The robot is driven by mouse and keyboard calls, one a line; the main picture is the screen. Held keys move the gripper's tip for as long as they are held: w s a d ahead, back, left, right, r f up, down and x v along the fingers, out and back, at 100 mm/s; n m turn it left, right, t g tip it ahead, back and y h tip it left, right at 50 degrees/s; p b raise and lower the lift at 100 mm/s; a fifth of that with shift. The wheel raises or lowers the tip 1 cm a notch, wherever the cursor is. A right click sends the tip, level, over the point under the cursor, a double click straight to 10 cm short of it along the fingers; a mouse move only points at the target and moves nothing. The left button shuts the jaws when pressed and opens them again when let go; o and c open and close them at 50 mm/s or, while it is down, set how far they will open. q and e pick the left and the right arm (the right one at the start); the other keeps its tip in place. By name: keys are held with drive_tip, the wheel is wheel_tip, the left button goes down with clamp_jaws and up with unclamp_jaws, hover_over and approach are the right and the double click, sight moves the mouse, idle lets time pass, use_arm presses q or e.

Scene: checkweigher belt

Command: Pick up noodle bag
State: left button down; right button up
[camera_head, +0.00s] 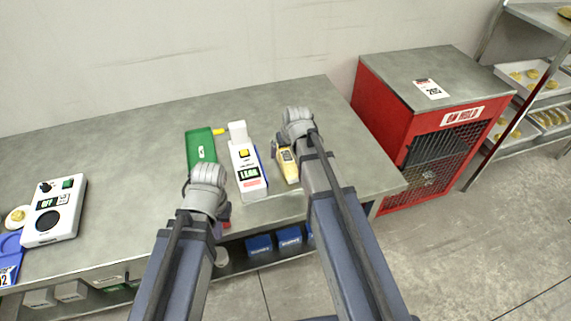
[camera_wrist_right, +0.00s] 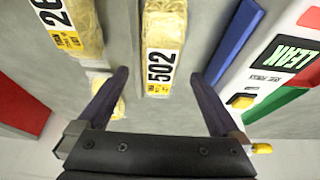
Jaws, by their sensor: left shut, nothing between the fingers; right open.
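A yellow noodle bag labelled 502 (camera_wrist_right: 163,38) lies flat on the grey table, ahead of and between the spread fingers of my right gripper (camera_wrist_right: 159,76). The fingers are open and empty. A second yellow bag (camera_wrist_right: 78,25) lies to its left in the wrist view. A third yellow piece (camera_wrist_right: 112,108) is partly hidden by the left finger. In the head view a yellow bag (camera_head: 288,166) shows beside my right gripper (camera_head: 279,146), which is partly hidden by its wrist. My left gripper (camera_head: 224,212) is shut and empty near the table's front edge, mostly hidden by its wrist.
A white tester reading LEAK (camera_head: 247,170) stands left of the bags, with a green tray (camera_head: 200,146) beyond it. A white box reading OFF (camera_head: 54,209) is at far left. A red ON HOLD cabinet (camera_head: 389,115) stands right of the table (camera_head: 130,135).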

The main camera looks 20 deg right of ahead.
drive_tip(key=shift+b+x, duration=0.5)
drive_tip(key=shift+x, duration=0.6)
drive_tip(key=shift+r, duration=0.1)
clamp_jaws()
